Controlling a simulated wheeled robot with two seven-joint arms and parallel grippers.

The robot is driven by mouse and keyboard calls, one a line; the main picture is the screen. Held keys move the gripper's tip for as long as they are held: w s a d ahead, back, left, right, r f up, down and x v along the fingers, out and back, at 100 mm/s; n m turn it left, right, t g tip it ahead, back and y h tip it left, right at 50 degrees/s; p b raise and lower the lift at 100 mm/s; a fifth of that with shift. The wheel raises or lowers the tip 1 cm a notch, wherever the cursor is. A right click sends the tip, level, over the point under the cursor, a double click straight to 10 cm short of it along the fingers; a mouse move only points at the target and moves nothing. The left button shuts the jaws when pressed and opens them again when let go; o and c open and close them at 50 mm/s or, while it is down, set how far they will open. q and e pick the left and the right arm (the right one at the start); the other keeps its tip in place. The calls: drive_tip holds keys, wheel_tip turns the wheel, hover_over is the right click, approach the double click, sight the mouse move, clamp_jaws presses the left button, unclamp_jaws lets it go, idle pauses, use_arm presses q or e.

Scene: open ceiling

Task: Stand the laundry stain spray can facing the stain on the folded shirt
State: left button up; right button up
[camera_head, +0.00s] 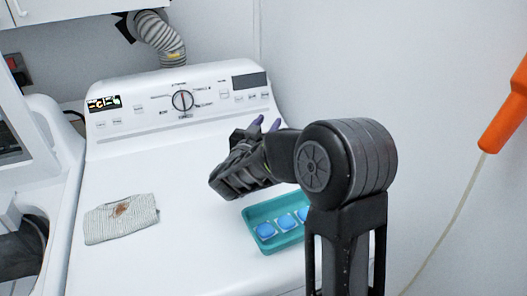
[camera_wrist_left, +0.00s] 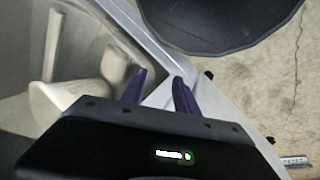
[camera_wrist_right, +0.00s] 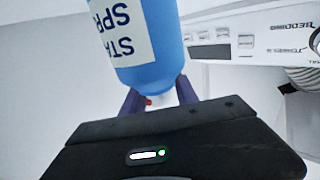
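The folded shirt (camera_head: 105,226), pale and striped, lies on the washer top at left, with a brown stain (camera_head: 121,209) near its far edge. The blue spray can (camera_wrist_right: 150,58) shows in the right wrist view, its white label reading "STA" and "SPR", with a small red part between the fingers. My right gripper (camera_head: 266,124) is over the washer, its purple fingers shut on the can's nozzle end; the can's body covers the fingertips in the wrist view. The can is hidden in the head view. My left gripper (camera_wrist_left: 161,75) is open and empty, outside the head view.
A teal tray (camera_head: 262,217) with blue-and-white pieces lies on the washer right of the shirt, partly behind my right arm. The control panel (camera_head: 140,112) rises at the back. The washer top between shirt and tray is clear. An orange object (camera_head: 507,112) hangs at right.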

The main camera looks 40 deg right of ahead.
clamp_jaws()
